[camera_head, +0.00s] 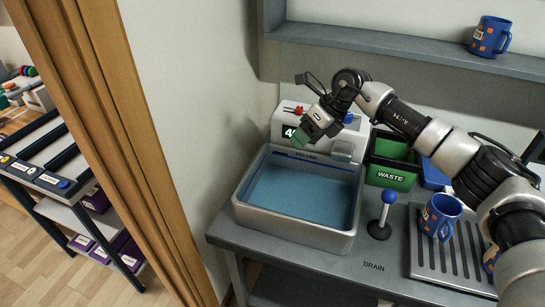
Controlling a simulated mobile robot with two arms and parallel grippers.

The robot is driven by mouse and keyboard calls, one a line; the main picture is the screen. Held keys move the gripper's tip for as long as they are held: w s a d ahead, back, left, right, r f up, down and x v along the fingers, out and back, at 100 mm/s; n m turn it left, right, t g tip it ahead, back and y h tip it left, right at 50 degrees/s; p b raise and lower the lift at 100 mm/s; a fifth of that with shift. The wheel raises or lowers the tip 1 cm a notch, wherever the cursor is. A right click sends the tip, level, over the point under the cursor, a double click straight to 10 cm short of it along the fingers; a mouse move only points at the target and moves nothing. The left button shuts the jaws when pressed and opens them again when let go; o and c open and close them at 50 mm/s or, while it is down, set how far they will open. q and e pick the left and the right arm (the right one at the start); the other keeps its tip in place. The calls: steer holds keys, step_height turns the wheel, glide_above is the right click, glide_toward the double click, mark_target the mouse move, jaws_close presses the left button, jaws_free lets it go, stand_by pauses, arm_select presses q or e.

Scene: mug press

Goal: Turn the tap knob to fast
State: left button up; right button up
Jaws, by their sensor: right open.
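A pale tap unit (282,117) stands at the back edge of a water-filled basin (249,207). No contact with a knob is visible. The left gripper is not in view.
A green WASTE bin (390,177) stands right of the basin. A blue-topped lever (381,214), a blue mug (438,216) and a ribbed drain tray (440,257) are on the counter. Another blue mug (490,37) is on the shelf above. A wooden door frame (120,120) is on the left.

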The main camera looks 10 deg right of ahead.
steer(key=s+a+f+y, duration=0.1)
steer(key=s+a+y, duration=0.2)
steer(key=a, duration=0.6)
steer(key=shift+a+t+y, duration=0.25)
steer(key=shift+t+y, duration=0.05)
steer(key=shift+y, duration=0.5)
steer(key=shift+f, duration=0.15)
